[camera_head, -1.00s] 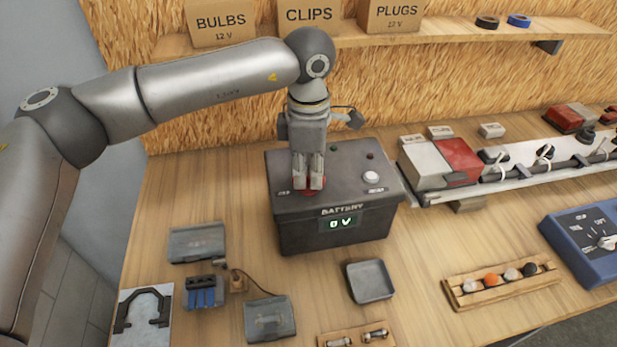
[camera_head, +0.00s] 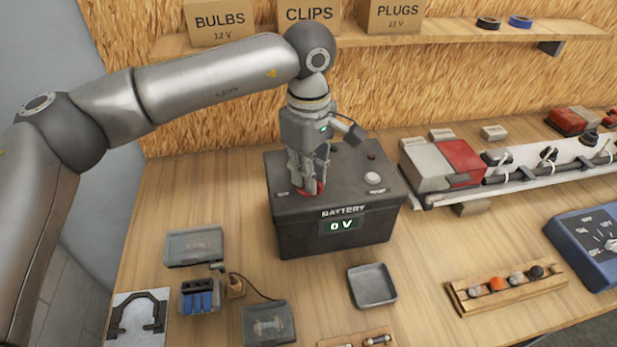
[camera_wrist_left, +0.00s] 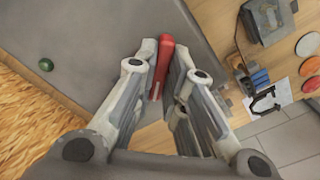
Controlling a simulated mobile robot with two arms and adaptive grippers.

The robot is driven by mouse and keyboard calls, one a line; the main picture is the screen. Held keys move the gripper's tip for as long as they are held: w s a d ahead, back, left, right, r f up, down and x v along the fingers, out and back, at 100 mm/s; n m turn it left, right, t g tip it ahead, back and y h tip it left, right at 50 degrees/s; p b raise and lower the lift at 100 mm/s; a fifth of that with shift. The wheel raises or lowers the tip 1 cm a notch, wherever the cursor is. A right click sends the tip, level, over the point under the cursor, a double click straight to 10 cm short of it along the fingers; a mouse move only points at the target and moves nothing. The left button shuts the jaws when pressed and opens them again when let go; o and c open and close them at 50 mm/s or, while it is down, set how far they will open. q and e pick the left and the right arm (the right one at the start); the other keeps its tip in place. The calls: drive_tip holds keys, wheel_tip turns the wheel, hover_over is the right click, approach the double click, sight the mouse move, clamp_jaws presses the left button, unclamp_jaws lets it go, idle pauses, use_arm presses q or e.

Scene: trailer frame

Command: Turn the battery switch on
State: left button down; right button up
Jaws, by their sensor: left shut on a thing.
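The dark grey battery box (camera_head: 300,232) stands on the bench, and its display (camera_head: 341,225) reads 0 V. A red switch handle (camera_head: 312,189) is on the left part of its top. My left gripper (camera_head: 309,188) points down over the handle, its fingers shut on it. In the left wrist view the red handle (camera_wrist_left: 162,58) stands between the fingertips (camera_wrist_left: 162,65); how firmly each finger touches it is hard to see. The gripper hides part of the box top. My right gripper is not in view.
A white button (camera_head: 373,178) and a dark red lamp (camera_head: 371,156) are on the box top. A shelf with cartons (camera_head: 222,25) runs behind. Trays, a fuse block (camera_head: 200,297) and a rack of bulbs (camera_head: 508,288) lie in front. A light rail (camera_head: 530,165) stands at the right.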

use_arm(q)
drive_tip(key=shift+m, duration=0.4)
drive_tip(key=m, duration=0.3)
drive_tip(key=shift+f+b, duration=0.1)
drive_tip(key=shift+b, duration=0.25)
drive_tip(key=shift+m, duration=1)
drive_tip(key=shift+m+b, duration=0.35)
drive_tip(key=shift+m, duration=1.15)
drive_tip(key=c, duration=1.4)
unclamp_jaws()
